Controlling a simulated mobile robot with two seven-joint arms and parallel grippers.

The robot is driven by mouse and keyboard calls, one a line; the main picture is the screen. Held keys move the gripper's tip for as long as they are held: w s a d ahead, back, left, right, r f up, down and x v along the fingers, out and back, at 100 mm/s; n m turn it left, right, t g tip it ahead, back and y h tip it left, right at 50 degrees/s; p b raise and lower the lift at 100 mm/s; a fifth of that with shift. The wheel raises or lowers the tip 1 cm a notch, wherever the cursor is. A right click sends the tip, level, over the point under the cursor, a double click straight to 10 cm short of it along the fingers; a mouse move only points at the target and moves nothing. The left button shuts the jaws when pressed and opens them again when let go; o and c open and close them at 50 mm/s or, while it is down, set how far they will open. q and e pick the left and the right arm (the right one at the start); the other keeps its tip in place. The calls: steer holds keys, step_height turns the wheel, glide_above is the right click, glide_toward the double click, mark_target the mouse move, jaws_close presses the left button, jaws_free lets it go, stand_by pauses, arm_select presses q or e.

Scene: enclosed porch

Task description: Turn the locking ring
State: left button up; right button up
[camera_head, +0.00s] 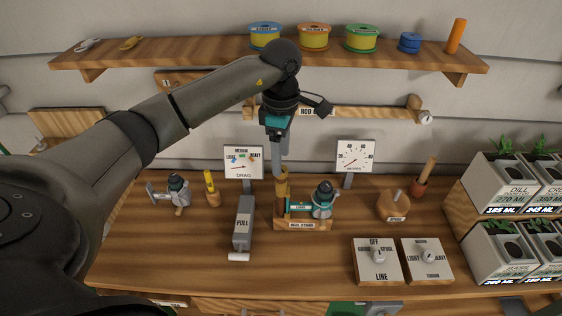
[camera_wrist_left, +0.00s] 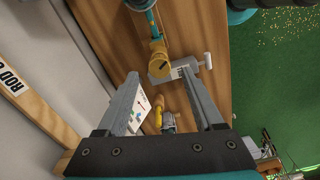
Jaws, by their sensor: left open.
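The reel stand (camera_head: 303,225) stands on the workbench with a teal and grey reel (camera_head: 323,200) mounted on it. My left gripper (camera_head: 281,168) points down just above this yellow part. In the left wrist view the left gripper's fingers (camera_wrist_left: 161,76) are apart, with the yellow top showing between and just beyond their tips. I cannot tell whether they touch it. My right gripper is not in view.
A grey PULL block (camera_head: 243,222) stands close left of the stand; a DRAG gauge (camera_head: 243,163) and a second gauge (camera_head: 355,156) stand behind. LINE (camera_head: 364,276) and tension (camera_head: 440,272) dial boxes sit front right. A shelf (camera_head: 180,51) runs above.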

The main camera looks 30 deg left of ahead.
arm_select(q)
steer(key=shift+f, duration=1.6)
jaws_close()
